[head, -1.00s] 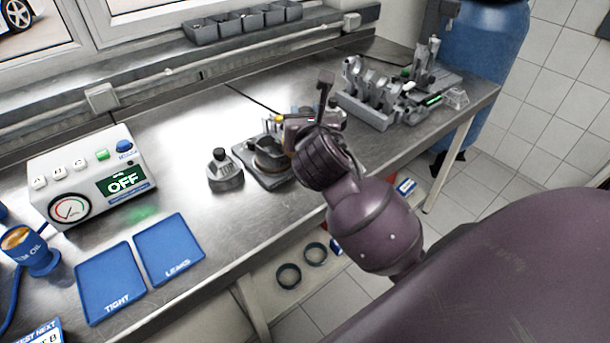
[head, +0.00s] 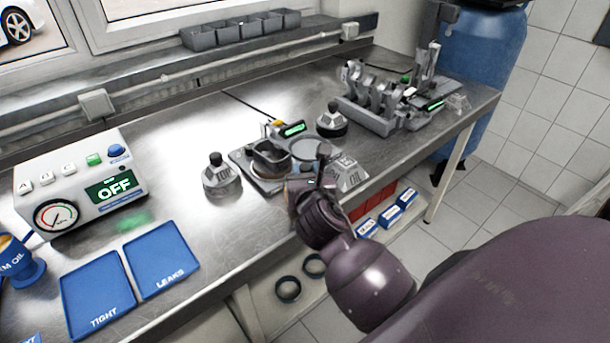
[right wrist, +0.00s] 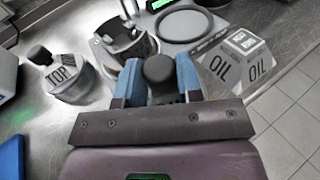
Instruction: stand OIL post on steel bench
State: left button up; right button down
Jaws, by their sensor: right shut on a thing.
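The OIL post (head: 352,178), a grey faceted block marked OIL, is at the bench's front edge in the head view. It also shows at the upper right of the right wrist view (right wrist: 235,72). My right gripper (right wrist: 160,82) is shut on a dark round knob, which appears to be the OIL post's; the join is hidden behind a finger. I cannot tell whether its base touches the steel bench (head: 180,215). In the head view my right gripper (head: 322,165) is just left of the OIL lettering. My left gripper is not in view.
The TOP post (head: 222,180) stands left of a ring fixture (head: 268,160). Another knobbed post (head: 331,122) stands behind. A grey engine part rack (head: 385,105) is at the bench's right. Blue trays (head: 162,258) lie front left. Bench between trays and TOP post is clear.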

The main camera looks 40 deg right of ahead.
jog(key=shift+f, duration=0.25)
jog(key=c, duration=0.8)
grip_release()
jog(key=shift+s+a+r, duration=0.1)
jog(key=shift+s, duration=0.1)
jog(key=v, duration=1.2)
jog(key=shift+s+d+f+m+g+y, duration=0.4)
jog(key=shift+s+f+m+y, duration=0.9)
jog(key=shift+f+m, duration=3.05)
jog(key=shift+s+d+f+m+g+y, duration=0.1)
jog(key=shift+s+f+m+g+y, duration=1.15)
jog(key=shift+f+m, duration=3.1)
jog(key=shift+s+d+f+m+g+y, duration=0.15)
jog(key=shift+s+f+m+y, duration=1.45)
jog(key=shift+m, duration=4.4)
